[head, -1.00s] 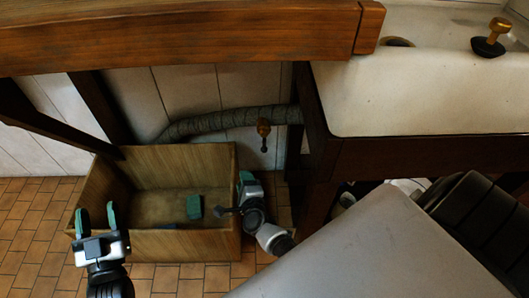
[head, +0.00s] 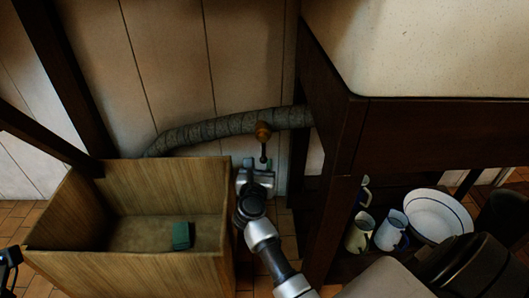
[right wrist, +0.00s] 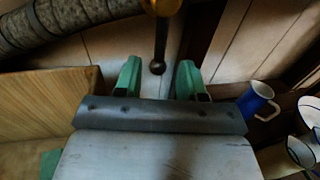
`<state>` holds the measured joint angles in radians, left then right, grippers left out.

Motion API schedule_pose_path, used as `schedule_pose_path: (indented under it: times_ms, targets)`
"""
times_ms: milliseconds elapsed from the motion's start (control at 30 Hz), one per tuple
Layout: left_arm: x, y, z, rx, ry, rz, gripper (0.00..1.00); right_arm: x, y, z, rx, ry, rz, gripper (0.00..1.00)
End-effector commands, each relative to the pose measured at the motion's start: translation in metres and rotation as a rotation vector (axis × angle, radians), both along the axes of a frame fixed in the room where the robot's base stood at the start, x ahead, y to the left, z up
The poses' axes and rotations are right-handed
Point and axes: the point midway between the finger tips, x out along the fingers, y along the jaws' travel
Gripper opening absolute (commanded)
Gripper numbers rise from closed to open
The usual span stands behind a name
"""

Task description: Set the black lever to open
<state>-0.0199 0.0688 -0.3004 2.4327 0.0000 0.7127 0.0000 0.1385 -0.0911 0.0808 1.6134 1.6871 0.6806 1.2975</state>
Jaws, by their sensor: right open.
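The black lever (head: 263,152) hangs straight down, across the line of the pipe, from a brass valve (head: 262,131) on a grey wrapped pipe (head: 215,130). In the right wrist view the lever (right wrist: 160,45) ends in a small dark ball. My right gripper (head: 256,168) is just below the lever in the head view. In the right wrist view its two green fingers (right wrist: 160,66) are apart, with the lever's end showing between them; I cannot tell whether they touch it. My left gripper (head: 9,258) is cut off at the left edge, its fingers unclear.
A wooden crate (head: 130,268) with a green block (head: 181,235) in it stands left of my right arm. A dark sink frame (head: 345,170) stands to the right. Below it are jugs (head: 391,230) and a white bowl (head: 438,215). A blue mug (right wrist: 257,101) shows in the right wrist view.

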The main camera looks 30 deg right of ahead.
Motion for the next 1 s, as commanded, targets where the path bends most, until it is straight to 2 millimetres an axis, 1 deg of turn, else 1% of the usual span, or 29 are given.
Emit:
schedule_pose_path:
  times_ms: [33, 200, 400, 567, 833, 1000]
  targets:
    - [0.000, 0.000, -0.001, 0.000, -0.013, 0.000, 0.55, 0.008, -0.008, -0.002, -0.004, -0.002, -0.001, 0.40]
    - [0.000, -0.001, 0.003, 0.003, -0.045, 0.003, 0.55, 0.033, -0.030, -0.002, -0.006, 0.000, -0.001, 0.40]
    - [-0.001, -0.002, 0.009, 0.005, -0.075, 0.005, 0.55, 0.053, -0.049, -0.002, -0.006, 0.001, 0.001, 0.40]
    - [-0.002, -0.002, 0.012, 0.006, -0.085, 0.005, 0.55, 0.059, -0.055, -0.001, -0.004, 0.002, 0.001, 0.40]
    - [-0.002, -0.002, 0.013, 0.007, -0.085, 0.005, 0.55, 0.060, -0.055, 0.000, -0.004, 0.003, 0.001, 0.40]
    - [-0.002, -0.002, 0.013, 0.007, -0.086, 0.005, 0.55, 0.060, -0.055, 0.000, -0.004, 0.003, 0.001, 0.14]
